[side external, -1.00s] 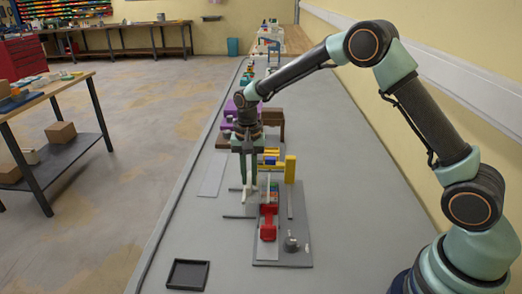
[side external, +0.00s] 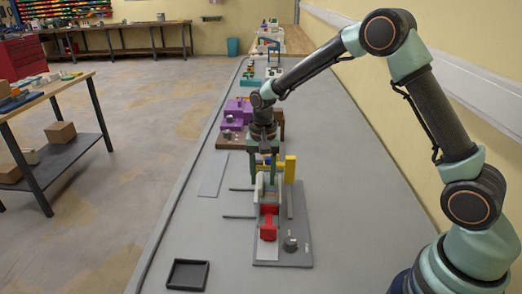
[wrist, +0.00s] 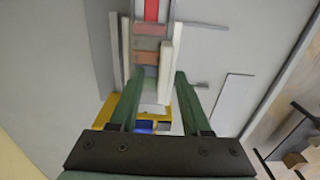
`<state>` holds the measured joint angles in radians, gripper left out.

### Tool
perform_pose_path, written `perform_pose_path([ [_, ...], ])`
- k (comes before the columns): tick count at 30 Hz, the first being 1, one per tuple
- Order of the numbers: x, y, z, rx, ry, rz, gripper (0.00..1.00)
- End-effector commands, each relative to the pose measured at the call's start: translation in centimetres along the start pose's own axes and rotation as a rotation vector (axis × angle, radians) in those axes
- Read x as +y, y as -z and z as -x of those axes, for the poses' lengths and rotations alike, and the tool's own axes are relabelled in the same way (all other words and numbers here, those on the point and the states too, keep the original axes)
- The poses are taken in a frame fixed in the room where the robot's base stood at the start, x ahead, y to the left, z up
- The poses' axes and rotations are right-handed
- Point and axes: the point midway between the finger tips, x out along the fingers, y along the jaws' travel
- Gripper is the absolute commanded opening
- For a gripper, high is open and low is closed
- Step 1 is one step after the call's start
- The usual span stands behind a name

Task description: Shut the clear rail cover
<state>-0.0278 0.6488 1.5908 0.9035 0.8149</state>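A narrow rail fixture stands on a grey base plate (side external: 300,225). It carries a red part (side external: 268,226) at its near end and a yellow frame (side external: 290,168) at its far end. My gripper (side external: 268,180) is low over the far part of the rail. In the wrist view its two green fingers (wrist: 153,85) are apart, one each side of the rail line. A pale upright strip (wrist: 166,60) runs along the rail's right side there. A pale, see-through-looking patch (wrist: 149,97) shows between the fingers; I cannot tell whether it is the clear cover, or whether a finger touches it.
Purple blocks (side external: 238,108) on a brown base stand behind the fixture. A flat light plate (side external: 213,174) lies to its left. A black tray (side external: 187,274) lies at the near left. The bench is clear between the tray and the base plate.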

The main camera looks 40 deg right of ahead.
Motion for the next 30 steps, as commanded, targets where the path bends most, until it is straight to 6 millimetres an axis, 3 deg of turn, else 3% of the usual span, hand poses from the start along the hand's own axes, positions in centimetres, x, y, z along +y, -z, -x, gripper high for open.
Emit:
perform_pose_path([
  [7,-0.1,0.1,1.9,0.004,0.004,0.001,0.47],
  [21,0.0,0.1,10.6,0.002,0.002,0.000,0.47],
  [30,0.0,0.0,12.1,0.000,0.000,-0.001,0.47],
])
